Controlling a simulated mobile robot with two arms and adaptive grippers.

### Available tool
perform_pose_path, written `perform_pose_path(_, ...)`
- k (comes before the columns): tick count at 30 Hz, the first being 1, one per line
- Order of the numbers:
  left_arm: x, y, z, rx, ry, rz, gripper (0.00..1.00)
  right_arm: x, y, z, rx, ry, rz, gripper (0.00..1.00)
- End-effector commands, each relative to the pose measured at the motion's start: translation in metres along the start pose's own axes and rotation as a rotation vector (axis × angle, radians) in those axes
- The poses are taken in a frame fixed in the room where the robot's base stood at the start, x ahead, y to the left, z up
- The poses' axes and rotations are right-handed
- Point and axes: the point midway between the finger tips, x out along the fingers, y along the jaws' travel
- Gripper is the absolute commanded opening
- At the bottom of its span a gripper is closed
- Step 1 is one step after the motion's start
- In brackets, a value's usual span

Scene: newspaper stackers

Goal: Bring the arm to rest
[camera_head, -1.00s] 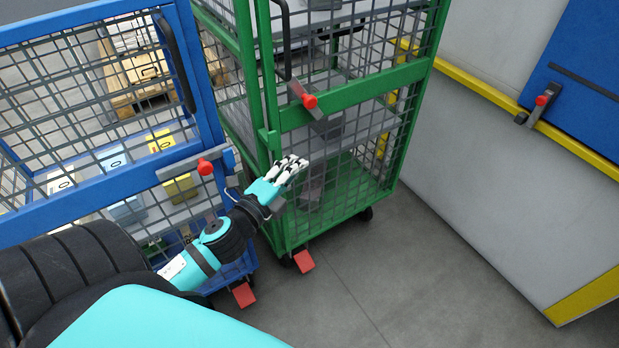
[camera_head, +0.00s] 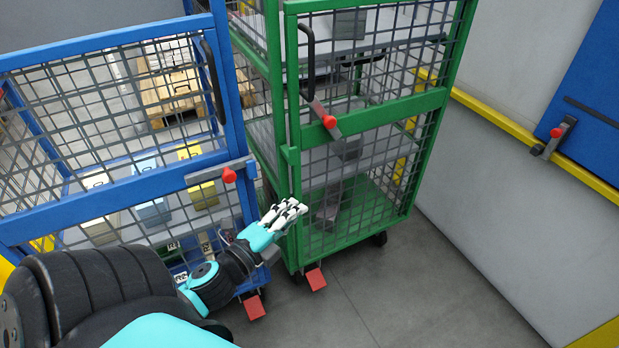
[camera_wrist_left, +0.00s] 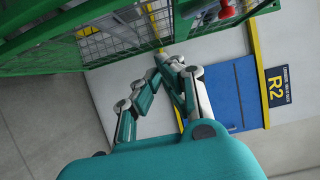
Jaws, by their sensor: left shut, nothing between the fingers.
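My left gripper (camera_head: 284,214) reaches in from the lower left in the head view. It appears in front of the lower left edge of the green cage cart (camera_head: 362,112); I cannot tell the gap between them. In the left wrist view the teal and grey fingers (camera_wrist_left: 170,62) come together at their tips, with nothing between them. My black and teal left arm fills the lower left of the head view. My right gripper is not in view.
A blue cage cart (camera_head: 118,206) with several boxes stands left of the green one. Both carts have red-knobbed latches and red pedals (camera_head: 316,279). A grey wall with a yellow rail (camera_head: 492,118) and blue panel (camera_head: 588,100) is at right. The grey floor (camera_head: 400,300) between is clear.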

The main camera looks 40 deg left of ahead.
Motion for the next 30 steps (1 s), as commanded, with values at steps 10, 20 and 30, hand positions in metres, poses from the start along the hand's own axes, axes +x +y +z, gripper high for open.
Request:
perform_pose_path(10,-0.025,-0.001,0.004,0.0,0.0,-0.001,0.0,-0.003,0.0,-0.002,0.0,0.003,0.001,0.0)
perform_pose_path(20,-0.018,0.051,0.017,-0.257,-0.158,0.12,0.0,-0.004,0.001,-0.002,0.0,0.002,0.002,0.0)
perform_pose_path(30,-0.059,0.241,-0.05,-0.967,-0.636,0.692,0.0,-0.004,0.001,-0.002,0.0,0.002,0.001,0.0)
